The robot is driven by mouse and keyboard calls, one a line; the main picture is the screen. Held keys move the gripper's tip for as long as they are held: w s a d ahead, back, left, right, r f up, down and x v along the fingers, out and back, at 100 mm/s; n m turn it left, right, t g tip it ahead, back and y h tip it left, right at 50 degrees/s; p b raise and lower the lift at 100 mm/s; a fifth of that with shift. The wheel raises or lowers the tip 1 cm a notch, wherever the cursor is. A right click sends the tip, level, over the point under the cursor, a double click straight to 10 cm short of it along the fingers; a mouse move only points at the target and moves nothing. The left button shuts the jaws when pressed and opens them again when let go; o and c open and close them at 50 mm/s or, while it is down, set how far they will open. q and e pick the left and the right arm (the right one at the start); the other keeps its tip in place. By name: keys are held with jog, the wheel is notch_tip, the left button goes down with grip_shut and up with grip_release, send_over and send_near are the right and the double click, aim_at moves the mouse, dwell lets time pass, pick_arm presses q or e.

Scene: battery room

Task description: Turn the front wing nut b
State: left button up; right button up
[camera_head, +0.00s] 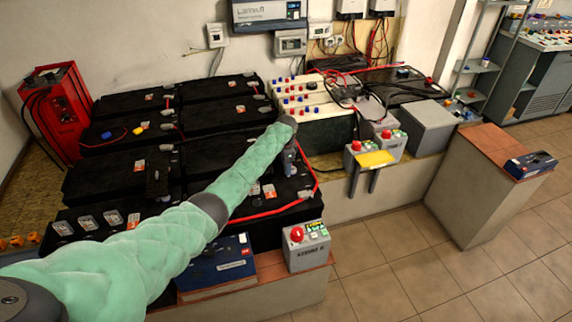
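My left arm, in a pale green sleeve, reaches from the lower left across the black batteries. My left gripper (291,170) hangs down at its end, over the front right black battery (262,203). It is small and dark against the battery, so I cannot tell whether it is open or shut. I cannot make out a wing nut; one may be hidden under the gripper or too small to see. A red cable (272,212) curves around the battery top close to the gripper. My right gripper is not in view.
A grey box with a red button (306,247) and a blue box (222,262) stand on the front ledge. Grey boxes with a yellow plate (376,159) stand right of the gripper. A red cabinet (62,110) is at left. Tiled floor (390,265) is clear at right.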

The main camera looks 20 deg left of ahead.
pick_arm(q)
jog(key=shift+r, duration=0.35)
notch_tip(320, 180, up, 6)
jog(key=shift+f+b, duration=0.1)
jog(key=shift+b, duration=1)
jog(key=shift+r, duration=0.65)
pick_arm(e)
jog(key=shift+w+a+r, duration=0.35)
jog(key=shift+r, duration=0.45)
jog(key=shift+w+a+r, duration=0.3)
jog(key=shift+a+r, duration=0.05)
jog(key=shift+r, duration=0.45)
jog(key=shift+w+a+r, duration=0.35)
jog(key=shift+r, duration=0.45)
